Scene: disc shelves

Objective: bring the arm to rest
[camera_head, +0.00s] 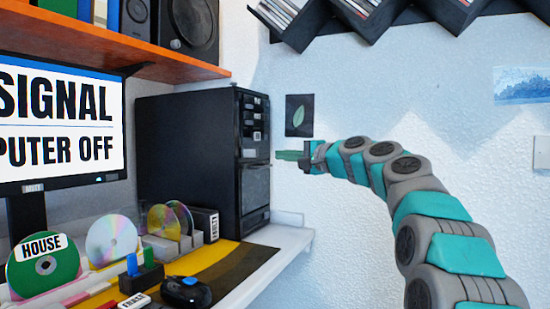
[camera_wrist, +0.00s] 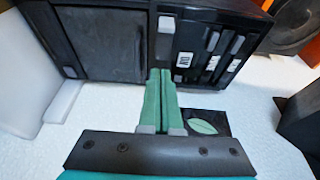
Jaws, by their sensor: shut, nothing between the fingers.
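My gripper (camera_head: 290,156) is at the end of my teal and grey arm, extended to the left in front of the white wall. Its green fingers are together with nothing between them, and they also show in the wrist view (camera_wrist: 160,85). The fingertips point toward the front of the black computer tower (camera_head: 190,150). In the wrist view the tower (camera_wrist: 100,40) lies just beyond the fingertips. I cannot tell whether they touch it.
A desk with a white edge (camera_head: 290,247) holds a monitor (camera_head: 60,130), several discs in racks, including a green one (camera_head: 43,270), and a black mouse (camera_head: 186,292). An orange shelf (camera_head: 130,55) is above. A black zigzag wall shelf (camera_head: 390,18) holds discs. The wall at right is mostly bare.

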